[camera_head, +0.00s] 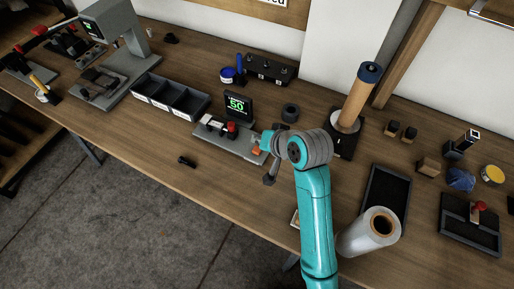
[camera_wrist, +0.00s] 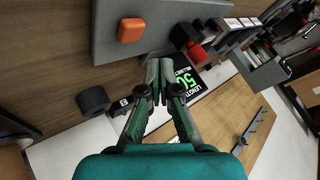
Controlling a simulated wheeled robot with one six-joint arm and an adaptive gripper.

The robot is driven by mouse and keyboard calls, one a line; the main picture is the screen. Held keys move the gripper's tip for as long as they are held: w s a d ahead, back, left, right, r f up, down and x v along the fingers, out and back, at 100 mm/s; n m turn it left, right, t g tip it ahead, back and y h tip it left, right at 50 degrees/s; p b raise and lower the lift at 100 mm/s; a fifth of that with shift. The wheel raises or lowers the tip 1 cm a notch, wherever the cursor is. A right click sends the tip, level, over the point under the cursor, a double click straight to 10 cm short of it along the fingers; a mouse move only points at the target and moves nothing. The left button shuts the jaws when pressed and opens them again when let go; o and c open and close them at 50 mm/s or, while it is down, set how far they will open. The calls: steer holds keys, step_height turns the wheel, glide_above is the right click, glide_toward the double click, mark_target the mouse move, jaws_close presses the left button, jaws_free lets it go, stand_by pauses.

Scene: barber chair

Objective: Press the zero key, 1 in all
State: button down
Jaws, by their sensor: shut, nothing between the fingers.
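A grey measuring device (camera_head: 222,142) stands on the bench, with a display (camera_head: 237,106) showing green digits 50. An orange key (camera_head: 256,150) sits on the right end of its base; I can read no label on it. In the wrist view the orange key (camera_wrist: 131,30) is a rounded block on the grey base plate (camera_wrist: 180,14), and the display (camera_wrist: 188,80) reads 50. My gripper (camera_head: 264,139) is over the right end of the device. In the wrist view its fingertips (camera_wrist: 159,68) are shut and empty, apart from the orange key in the picture.
A red knob (camera_head: 232,127) is on the device left of my gripper. A black roll (camera_head: 290,112) stands behind it, and dark bins (camera_head: 172,97) are to the left. A small black object (camera_head: 187,161) lies near the front edge. A white roll (camera_head: 370,232) stands right of my arm.

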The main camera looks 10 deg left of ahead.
mark_target(258, 151)
steer(key=shift+r, duration=1.5)
